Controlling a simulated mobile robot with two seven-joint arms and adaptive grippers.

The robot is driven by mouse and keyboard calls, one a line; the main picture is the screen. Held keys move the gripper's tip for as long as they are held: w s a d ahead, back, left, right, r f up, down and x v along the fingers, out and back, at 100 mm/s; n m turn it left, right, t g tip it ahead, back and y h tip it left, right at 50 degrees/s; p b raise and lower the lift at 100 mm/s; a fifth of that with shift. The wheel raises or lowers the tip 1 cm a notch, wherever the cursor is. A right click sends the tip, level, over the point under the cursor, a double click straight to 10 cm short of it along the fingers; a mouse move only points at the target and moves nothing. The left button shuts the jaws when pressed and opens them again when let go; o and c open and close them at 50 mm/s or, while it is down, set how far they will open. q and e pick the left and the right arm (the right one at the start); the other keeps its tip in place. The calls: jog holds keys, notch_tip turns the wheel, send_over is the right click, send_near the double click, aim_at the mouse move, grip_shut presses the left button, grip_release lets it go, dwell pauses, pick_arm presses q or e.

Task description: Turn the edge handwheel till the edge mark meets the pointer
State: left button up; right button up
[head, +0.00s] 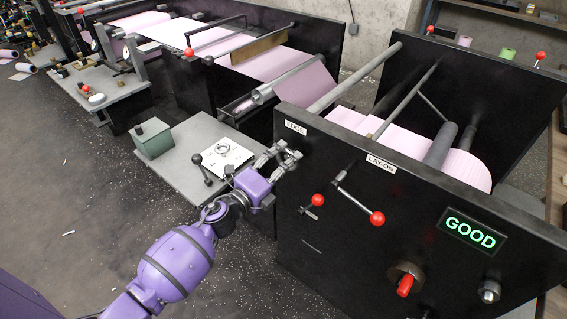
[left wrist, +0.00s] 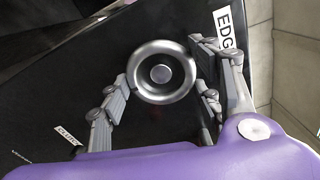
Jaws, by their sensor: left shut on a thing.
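The edge handwheel (left wrist: 161,72) is a round silver wheel with a dark ring and a grey hub, on a black panel in the left wrist view. My left gripper (head: 289,155) is at the black side panel under the EDGE label (head: 295,127) in the head view. Its fingers stand on both sides of the wheel and are shut on it. In the head view the gripper hides the wheel. The EDGE label also shows in the left wrist view (left wrist: 229,30). I cannot make out the edge mark or the pointer. My right gripper is not in view.
The black panel (head: 350,235) carries a LAY-ON label (head: 381,163), red-knobbed levers (head: 377,218) and a lit GOOD display (head: 470,232). A grey table (head: 185,185) with a green box (head: 153,138) and a black-knobbed lever (head: 197,160) stands beside my left arm. Open floor lies left.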

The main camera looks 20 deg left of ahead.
pick_arm(q)
jog(key=shift+s+d+f, duration=0.1)
jog(key=shift+f, duration=0.1)
jog(key=o, duration=1.1)
jog(key=shift+r, duration=0.1)
jog(key=v, duration=1.2)
